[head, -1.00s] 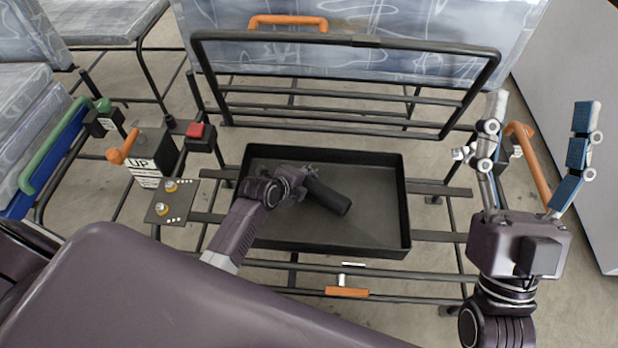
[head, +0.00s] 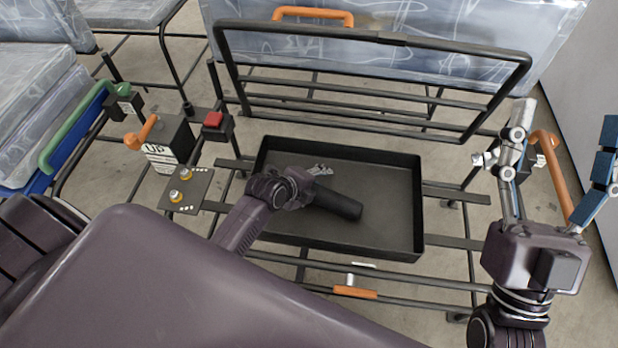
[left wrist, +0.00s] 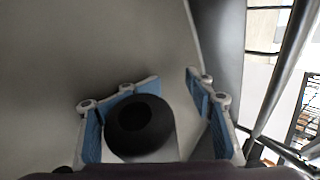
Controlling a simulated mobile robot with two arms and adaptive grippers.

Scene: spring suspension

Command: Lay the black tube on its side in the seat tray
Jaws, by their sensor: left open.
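The black tube (head: 338,203) appears to lie on its side, slanted, on the floor of the black seat tray (head: 392,222), left of its middle. My left gripper (head: 319,170) is open at the tube's left end, inside the tray's outline. In the left wrist view, the tube's hollow end (left wrist: 140,122) shows between the blue-padded fingers, closer to the left finger. Whether a pad touches it, I cannot tell. Part of the tube is hidden behind my left wrist in the head view. My right gripper (head: 566,120) is open and empty, right of the tray.
A black barred backrest frame (head: 370,92) stands behind the tray. Left of it are a box marked UP (head: 160,152), a red button (head: 213,119) and a small plate with knobs (head: 185,190). An orange handle (head: 354,293) sits at the front. The tray's right side is clear.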

